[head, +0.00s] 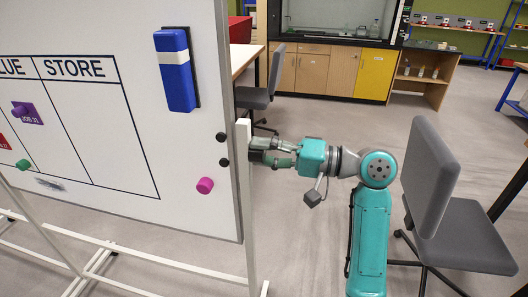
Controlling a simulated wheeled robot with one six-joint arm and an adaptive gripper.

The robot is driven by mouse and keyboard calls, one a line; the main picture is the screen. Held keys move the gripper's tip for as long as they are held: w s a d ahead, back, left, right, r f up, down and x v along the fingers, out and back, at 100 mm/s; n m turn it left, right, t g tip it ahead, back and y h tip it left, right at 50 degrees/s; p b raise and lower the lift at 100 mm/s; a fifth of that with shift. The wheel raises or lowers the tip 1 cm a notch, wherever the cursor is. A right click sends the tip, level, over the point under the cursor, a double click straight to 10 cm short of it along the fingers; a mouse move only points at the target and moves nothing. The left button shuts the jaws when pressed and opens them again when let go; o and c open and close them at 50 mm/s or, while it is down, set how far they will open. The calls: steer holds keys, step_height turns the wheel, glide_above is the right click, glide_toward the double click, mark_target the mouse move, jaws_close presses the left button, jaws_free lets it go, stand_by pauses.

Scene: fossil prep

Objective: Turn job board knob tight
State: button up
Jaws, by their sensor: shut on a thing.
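The job board (110,120) is a white panel on a white frame, with a ruled table and the word "STORE" on it. A black knob (256,152) sits at the outer side of the board's right upright (245,190). My gripper (272,153) reaches it from the right, with its two fingers around the knob, one above and one below. It is shut on the knob. The fingertips partly hide the knob, and I cannot tell how tight it is. Two small black round parts (224,162) show on the board's right edge.
A blue eraser (176,72), a magenta magnet (205,185) and other magnets are on the board. A grey chair (455,215) stands close to the right of my arm. Another chair (262,92) stands behind the board. Floor between is clear.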

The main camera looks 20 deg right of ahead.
steer(key=shift+m, duration=1.1)
steer(key=o, duration=1.2)
steer(key=shift+c, duration=0.2)
steer(key=shift+d, duration=0.1)
steer(key=v, duration=1.2)
